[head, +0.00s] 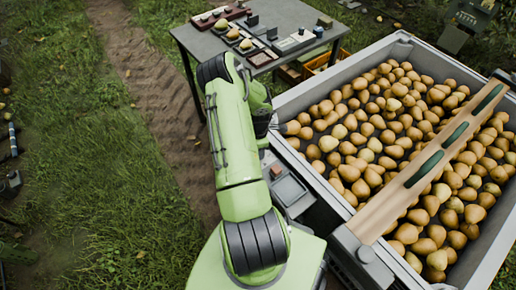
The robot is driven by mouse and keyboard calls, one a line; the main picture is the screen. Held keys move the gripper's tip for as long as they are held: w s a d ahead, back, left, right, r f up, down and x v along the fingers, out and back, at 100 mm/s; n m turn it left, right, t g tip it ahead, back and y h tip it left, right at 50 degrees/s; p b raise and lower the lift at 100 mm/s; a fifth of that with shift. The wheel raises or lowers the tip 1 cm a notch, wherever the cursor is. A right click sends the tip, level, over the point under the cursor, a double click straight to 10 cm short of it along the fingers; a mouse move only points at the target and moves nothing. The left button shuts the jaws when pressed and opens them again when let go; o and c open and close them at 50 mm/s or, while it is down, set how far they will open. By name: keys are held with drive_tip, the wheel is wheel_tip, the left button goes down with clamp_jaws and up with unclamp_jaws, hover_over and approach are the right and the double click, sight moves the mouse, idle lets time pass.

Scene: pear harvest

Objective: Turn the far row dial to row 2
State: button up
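My green arm reaches up from the bottom centre and bends back down beside the bin. My gripper (280,127) is a small dark shape at the bin's left edge; its fingers are too small and partly hidden to tell open from shut. I cannot pick out a row dial for certain. A grey-green box-like device (478,8) stands at the top right corner, far from my gripper, with small details on it that I cannot read. Another dark device (11,184) is at the left edge of the picture, cut off.
A large grey bin (291,100) full of pears fills the right, with a wooden beam (425,178) across it. A grey table (207,44) with trays and small items stands behind. An orange crate (318,65) is beside it. Grass and a dirt track lie open at left.

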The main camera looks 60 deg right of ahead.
drive_tip(key=shift+n, duration=0.5)
drive_tip(key=o, duration=1.1)
drive_tip(key=shift+c, duration=0.2)
wheel_tip(320, 180, up, 16)
drive_tip(key=p, duration=0.4)
drive_tip(key=shift+p, duration=0.3)
drive_tip(key=shift+f, duration=0.15)
